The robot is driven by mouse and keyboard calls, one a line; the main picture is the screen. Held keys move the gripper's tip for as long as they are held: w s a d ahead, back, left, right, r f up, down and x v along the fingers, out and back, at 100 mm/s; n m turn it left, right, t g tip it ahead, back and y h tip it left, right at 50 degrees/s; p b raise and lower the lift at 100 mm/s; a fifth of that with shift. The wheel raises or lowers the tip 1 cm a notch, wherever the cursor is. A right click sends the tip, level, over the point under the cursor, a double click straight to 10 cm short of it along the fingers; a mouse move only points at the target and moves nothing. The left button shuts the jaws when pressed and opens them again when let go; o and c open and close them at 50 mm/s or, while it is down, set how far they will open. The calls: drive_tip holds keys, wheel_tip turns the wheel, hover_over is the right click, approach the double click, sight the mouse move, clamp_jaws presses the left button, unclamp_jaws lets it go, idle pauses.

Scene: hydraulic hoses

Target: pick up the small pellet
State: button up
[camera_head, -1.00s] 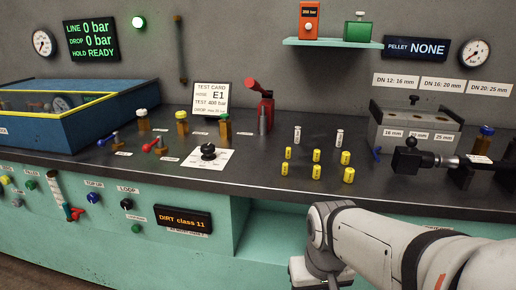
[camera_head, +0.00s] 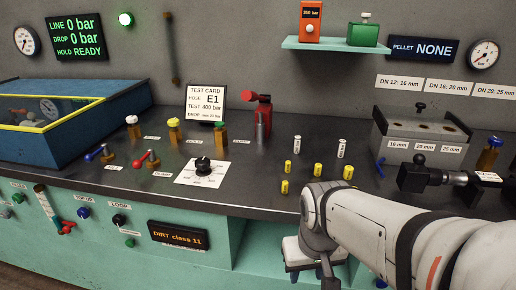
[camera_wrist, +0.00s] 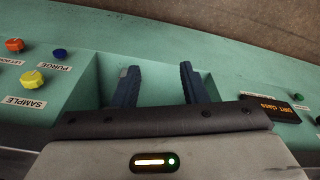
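I cannot tell for sure which item is the small pellet. A grey block (camera_head: 395,130) at the right has several holes on top, with labels 16 mm, 20 mm and 25 mm; what is in the holes is too small to tell. Small yellow cylinders (camera_head: 287,168) stand on the bench, with two white ones (camera_head: 297,145) behind them. My gripper (camera_head: 306,275) is in front of the bench, below its top and away from these items. In the wrist view its two blue fingers (camera_wrist: 157,85) are apart with nothing between them, facing the green bench front.
The dark bench top (camera_head: 245,185) holds a black knob on a white card (camera_head: 204,172), a red-handled tool (camera_head: 262,115), and a black fitting (camera_head: 425,178) at the right. A blue tray (camera_head: 80,132) stands at the left. A green shelf (camera_head: 335,46) hangs above.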

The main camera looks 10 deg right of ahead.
drive_tip(key=w+r+t+p, duration=0.1)
drive_tip(key=w+r+p, duration=0.2)
drive_tip(key=r+p, duration=1.4)
drive_tip(key=t+b, duration=0.2)
approach(285, 182)
wheel_tip(285, 182, down, 2)
drive_tip(key=shift+w+d+f+m, duration=0.2)
drive_tip(key=shift+w+f, duration=0.25)
drive_tip(key=shift+f, duration=0.15)
drive_tip(key=shift+w+d+f+m, duration=0.15)
drive_tip(key=shift+w+f, duration=0.25)
drive_tip(key=shift+f, duration=0.2)
drive_tip(key=shift+a+p+x, duration=0.2)
drive_tip(key=shift+x, duration=1.15)
drive_tip(key=shift+a+p+x, duration=0.15)
drive_tip(key=shift+x, duration=1.2)
clamp_jaws()
